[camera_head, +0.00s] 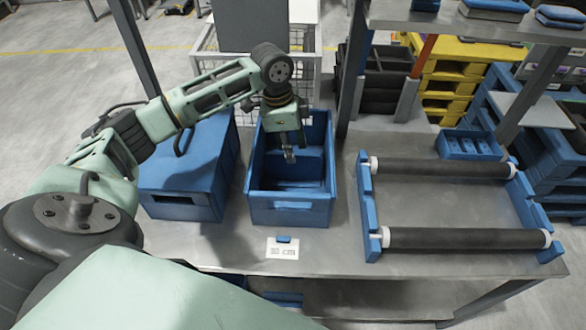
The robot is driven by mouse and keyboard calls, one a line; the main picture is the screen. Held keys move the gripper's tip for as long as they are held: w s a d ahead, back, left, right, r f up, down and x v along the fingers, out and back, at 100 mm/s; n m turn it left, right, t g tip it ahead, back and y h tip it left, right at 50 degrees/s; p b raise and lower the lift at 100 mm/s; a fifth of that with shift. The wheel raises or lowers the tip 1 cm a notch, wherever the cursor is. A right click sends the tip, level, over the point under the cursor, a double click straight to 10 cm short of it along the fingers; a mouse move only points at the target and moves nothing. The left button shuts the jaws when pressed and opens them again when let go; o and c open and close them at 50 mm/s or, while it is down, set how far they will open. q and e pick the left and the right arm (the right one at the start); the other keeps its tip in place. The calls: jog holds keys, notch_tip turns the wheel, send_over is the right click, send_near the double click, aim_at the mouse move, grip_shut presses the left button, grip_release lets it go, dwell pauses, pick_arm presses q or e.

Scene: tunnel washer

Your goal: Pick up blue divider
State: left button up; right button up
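My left arm comes in from the left and its gripper (289,155) points down into the open blue crate (290,216) at the centre of the table. Its fingers look narrow, and whether they are open or shut is too small to tell. Inside the crate, a blue cross piece (299,186) shows low down, below and beside the fingertips. It may be the blue divider, but I cannot tell it surely from the crate's own floor. My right gripper is not in view.
A "cm" label card (282,251) lies in front of the crate. Metal posts rise behind.

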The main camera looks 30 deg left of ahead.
aim_at(298, 178)
pick_arm(q)
jog(key=f, duration=0.2)
jog(key=f+p, duration=0.1)
jog(key=f, duration=0.2)
jog(key=d+f, duration=0.1)
jog(key=f, duration=0.1)
jog(key=shift+w+d+f, duration=0.1)
jog(key=shift+w+f, duration=0.1)
jog(key=shift+w, duration=0.1)
grip_shut()
